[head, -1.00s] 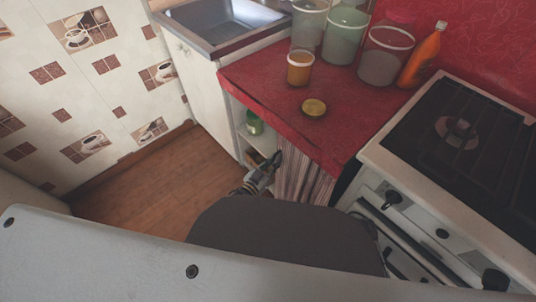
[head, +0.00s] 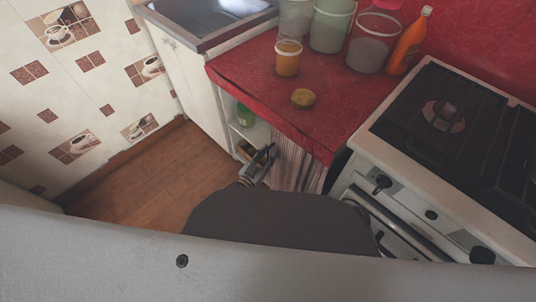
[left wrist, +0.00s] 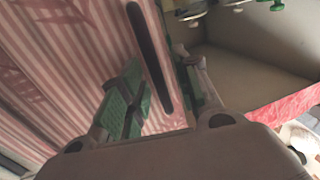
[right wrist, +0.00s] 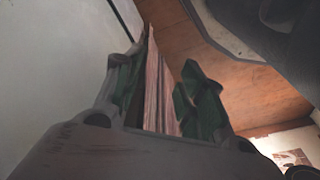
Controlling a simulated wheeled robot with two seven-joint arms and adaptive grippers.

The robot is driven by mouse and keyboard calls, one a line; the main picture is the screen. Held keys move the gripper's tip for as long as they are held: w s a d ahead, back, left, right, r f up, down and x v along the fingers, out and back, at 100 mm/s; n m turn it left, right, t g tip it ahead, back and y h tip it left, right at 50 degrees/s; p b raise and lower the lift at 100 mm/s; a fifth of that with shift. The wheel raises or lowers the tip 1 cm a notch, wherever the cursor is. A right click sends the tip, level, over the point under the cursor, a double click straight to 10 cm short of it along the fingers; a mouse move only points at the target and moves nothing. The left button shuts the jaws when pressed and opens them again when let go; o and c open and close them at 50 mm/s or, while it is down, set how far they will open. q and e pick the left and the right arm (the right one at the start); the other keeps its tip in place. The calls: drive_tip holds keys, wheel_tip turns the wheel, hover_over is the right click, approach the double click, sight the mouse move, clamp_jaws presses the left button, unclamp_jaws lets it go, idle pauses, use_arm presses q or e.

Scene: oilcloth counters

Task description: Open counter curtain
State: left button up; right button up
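The counter curtain (head: 300,165) is pink-and-white striped and hangs below the red counter, left of the stove. In the left wrist view the curtain (left wrist: 60,70) fills the left side and carries a long dark upright strip (left wrist: 150,58), like a handle. My left gripper (head: 264,160) is at the curtain's left edge. In the left wrist view its green-padded fingers (left wrist: 160,82) are apart, with the strip's lower part between them; contact cannot be told.
Open shelves (head: 250,130) with a green item (head: 244,114) lie left of the curtain. The stove (head: 400,170) stands close on the right. Jars and an orange bottle (head: 410,40) stand on the red counter (head: 250,75). Wooden floor (head: 150,175) is clear at left.

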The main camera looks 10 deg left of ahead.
use_arm(q)
drive_tip(key=shift+s, duration=0.1)
drive_tip(key=v, duration=1.1)
drive_tip(key=shift+s+a, duration=0.2)
drive_tip(key=shift+s, duration=0.15)
idle(0.8)
